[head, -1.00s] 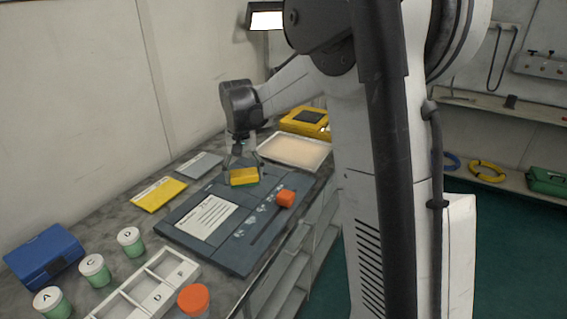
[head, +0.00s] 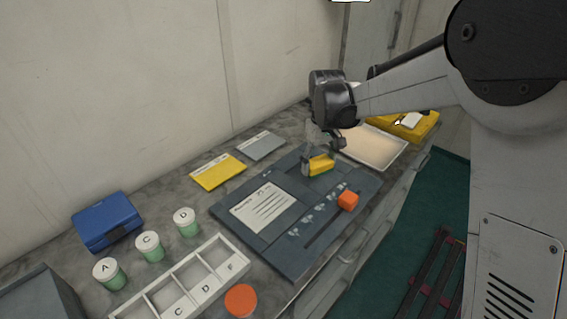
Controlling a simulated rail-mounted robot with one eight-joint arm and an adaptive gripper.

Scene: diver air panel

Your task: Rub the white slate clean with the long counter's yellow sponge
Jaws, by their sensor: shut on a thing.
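The yellow sponge (head: 321,166), with a green underside, is held in my gripper (head: 318,157), which is shut on it. They are over the far end of the dark board (head: 290,248); I cannot tell whether the sponge touches it. The white slate (head: 263,207) is set in the left part of this board and bears dark lines of writing. The sponge is beyond the slate and to its right, apart from it. The fingers partly cover the sponge.
An orange block (head: 348,200) sits on the board's right side. A shallow tray (head: 399,160) and yellow case (head: 425,128) stand beyond. Yellow (head: 218,172) and grey (head: 260,145) cards lie left. Labelled jars (head: 187,223), a white divided tray (head: 232,247) and a blue box (head: 106,220) are nearer.

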